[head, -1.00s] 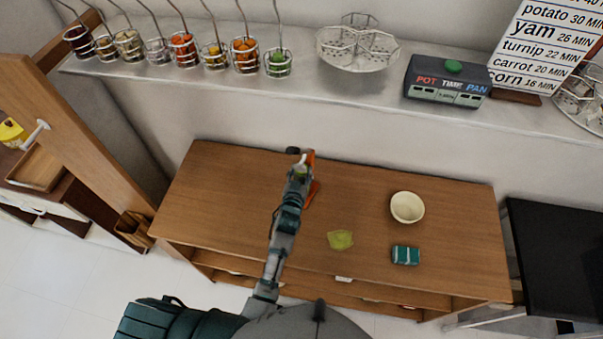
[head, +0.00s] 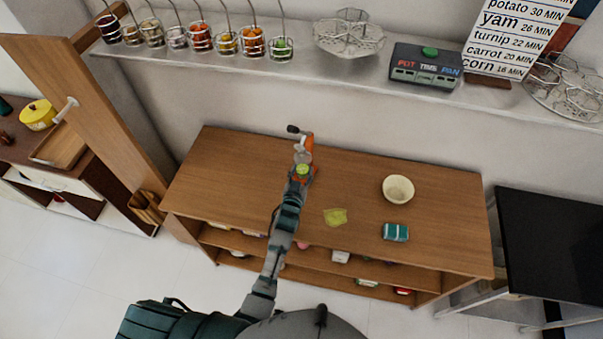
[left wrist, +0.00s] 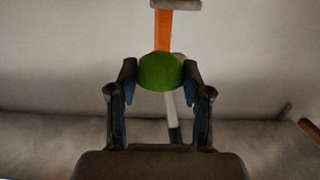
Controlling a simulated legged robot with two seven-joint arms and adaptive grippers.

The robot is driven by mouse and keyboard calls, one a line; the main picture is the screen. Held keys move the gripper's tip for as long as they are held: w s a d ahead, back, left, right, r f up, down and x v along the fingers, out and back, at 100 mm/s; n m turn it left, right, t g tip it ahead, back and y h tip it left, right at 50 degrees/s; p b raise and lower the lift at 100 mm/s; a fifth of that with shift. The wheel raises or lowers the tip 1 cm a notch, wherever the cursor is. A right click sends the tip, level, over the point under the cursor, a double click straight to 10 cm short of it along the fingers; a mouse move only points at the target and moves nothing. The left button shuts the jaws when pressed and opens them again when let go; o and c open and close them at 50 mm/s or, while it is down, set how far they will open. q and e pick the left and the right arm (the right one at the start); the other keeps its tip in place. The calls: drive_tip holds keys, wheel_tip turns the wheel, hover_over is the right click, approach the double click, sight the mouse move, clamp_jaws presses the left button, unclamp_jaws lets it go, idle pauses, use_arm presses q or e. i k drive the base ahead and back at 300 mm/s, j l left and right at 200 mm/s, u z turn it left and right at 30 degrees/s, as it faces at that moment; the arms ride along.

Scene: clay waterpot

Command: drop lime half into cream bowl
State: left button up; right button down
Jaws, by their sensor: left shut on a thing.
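The green lime half (left wrist: 160,71) is pinched between the fingertips of my left gripper (left wrist: 160,76) in the left wrist view. In the head view, the lime half (head: 302,170) shows as a small green patch at the end of my left gripper (head: 301,175), above the back middle of the wooden counter. The cream bowl (head: 398,189) stands upright on the counter, to the right of and apart from the gripper. The bowl looks empty. My right gripper is not in view.
An orange tool with a dark handle (head: 308,141) is at the back, partly behind my gripper. A yellow-green flat piece (head: 335,217) and a teal-and-white block (head: 395,232) lie in front of the bowl on the counter (head: 440,230). Counter space between gripper and bowl is clear.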

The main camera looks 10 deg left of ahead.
sight(390, 193)
drive_tip(key=k+l, duration=0.1)
drive_tip(key=l+z, duration=0.1)
drive_tip(key=l, duration=0.3)
drive_tip(key=i+l+z, duration=0.1)
drive_tip(key=l, duration=0.3)
drive_tip(key=i+l+z, duration=0.1)
drive_tip(key=l, duration=0.25)
drive_tip(key=i+l, duration=0.1)
drive_tip(key=l, duration=0.3)
drive_tip(key=i+l+z, duration=0.15)
drive_tip(key=l, duration=0.25)
